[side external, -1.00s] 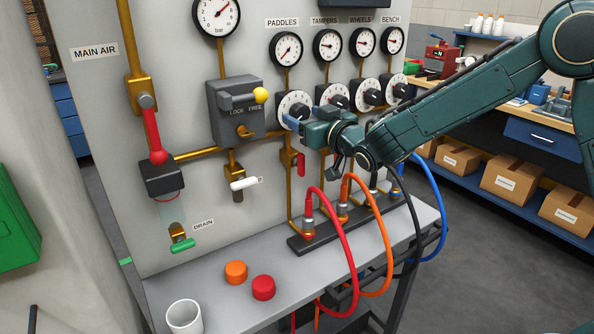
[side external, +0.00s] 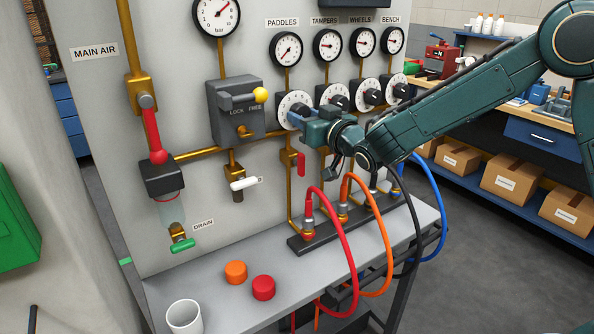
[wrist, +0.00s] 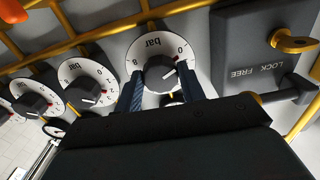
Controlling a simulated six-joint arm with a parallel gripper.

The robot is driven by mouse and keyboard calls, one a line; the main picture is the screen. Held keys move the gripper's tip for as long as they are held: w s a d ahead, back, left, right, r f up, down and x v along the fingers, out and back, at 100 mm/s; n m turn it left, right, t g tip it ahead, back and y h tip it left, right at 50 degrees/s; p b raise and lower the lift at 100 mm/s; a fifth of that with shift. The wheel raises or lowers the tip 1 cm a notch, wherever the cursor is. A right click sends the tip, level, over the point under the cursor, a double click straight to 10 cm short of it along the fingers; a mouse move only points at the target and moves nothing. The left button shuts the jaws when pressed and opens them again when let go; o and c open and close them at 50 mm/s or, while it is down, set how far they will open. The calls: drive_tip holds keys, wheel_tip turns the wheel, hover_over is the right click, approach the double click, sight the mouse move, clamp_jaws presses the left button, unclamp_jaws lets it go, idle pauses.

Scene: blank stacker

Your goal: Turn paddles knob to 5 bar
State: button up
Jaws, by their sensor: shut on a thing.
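The paddles knob (wrist: 161,72) is a dark grey knob on a white bar dial (side external: 291,101), below the PADDLES gauge (side external: 286,50). In the wrist view the dial appears upside down, and the knob's red mark points towards the 0 end. My gripper (wrist: 160,80) is shut on the knob, with one finger on each side of it. In the side view my gripper (side external: 297,117) covers the knob and the lower part of its dial. The gauge needle's exact reading is too small to tell.
The lockout box (side external: 236,108) with its yellow-ended lever stands just left of the dial. The tampers knob (side external: 338,103) and its neighbours sit close on the right. Red, orange and blue hoses (side external: 342,235) loop below my arm. Two caps and a white cup (side external: 184,316) stand on the bench.

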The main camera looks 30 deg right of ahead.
drive_tip(key=m, duration=1.4)
drive_tip(key=shift+a+r+m, duration=0.1)
drive_tip(key=shift+m, duration=0.3)
drive_tip(key=m, duration=0.3)
drive_tip(key=shift+m, duration=0.3)
drive_tip(key=m, duration=0.3)
drive_tip(key=shift+r+m, duration=0.1)
drive_tip(key=shift+m, duration=0.2)
drive_tip(key=m, duration=0.6)
drive_tip(key=shift+m, duration=0.4)
drive_tip(key=o, duration=1)
drive_tip(key=shift+c, duration=0.2)
